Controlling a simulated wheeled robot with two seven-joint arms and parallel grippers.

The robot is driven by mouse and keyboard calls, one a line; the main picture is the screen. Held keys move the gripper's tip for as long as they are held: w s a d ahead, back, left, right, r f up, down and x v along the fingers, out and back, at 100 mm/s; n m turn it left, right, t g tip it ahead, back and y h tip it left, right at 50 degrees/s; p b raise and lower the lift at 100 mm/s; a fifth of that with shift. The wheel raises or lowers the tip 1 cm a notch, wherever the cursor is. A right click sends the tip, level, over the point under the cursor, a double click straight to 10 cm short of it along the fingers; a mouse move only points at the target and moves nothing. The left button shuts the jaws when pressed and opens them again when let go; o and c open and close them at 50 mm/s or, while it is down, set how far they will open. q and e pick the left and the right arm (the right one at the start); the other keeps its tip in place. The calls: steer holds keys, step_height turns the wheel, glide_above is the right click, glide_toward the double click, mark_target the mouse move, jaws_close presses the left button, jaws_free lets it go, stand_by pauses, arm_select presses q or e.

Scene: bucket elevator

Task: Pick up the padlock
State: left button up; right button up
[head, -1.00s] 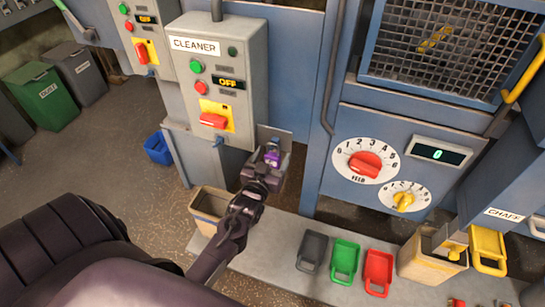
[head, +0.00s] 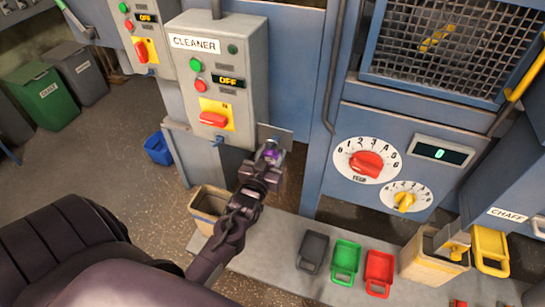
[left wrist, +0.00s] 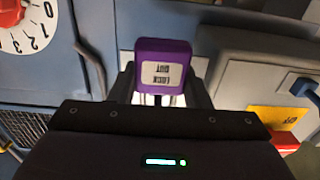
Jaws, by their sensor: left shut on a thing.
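The purple padlock (head: 271,154) is at a small grey plate (head: 284,135) just below the lower right corner of the CLEANER control box. In the left wrist view, the padlock (left wrist: 162,52) shows its purple body with a white "LOCK OUT" label. My left gripper (head: 267,160) is shut on the padlock, with one finger on each side of its body. I cannot tell whether the padlock still touches the plate or a hook there. My right gripper is not in view.
The CLEANER box (head: 215,85) has a red switch handle (head: 213,119) near the gripper. A feed dial (head: 366,160) is on the blue panel to the right. Below are an open bin (head: 208,208) and black, green and red scoops (head: 345,262) on a grey ledge.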

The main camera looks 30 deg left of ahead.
arm_select(q)
steer(key=b+v, duration=0.4)
steer(key=v, duration=1.3)
steer(key=w+d+r+m+h, duration=0.2)
steer(key=d+r+h, duration=0.2)
steer(key=d, duration=0.5)
steer(key=shift+d+r+m+t, duration=0.3)
steer(key=shift+d+r+m, duration=0.1)
steer(key=shift+r, duration=0.55)
steer(key=shift+a, duration=0.15)
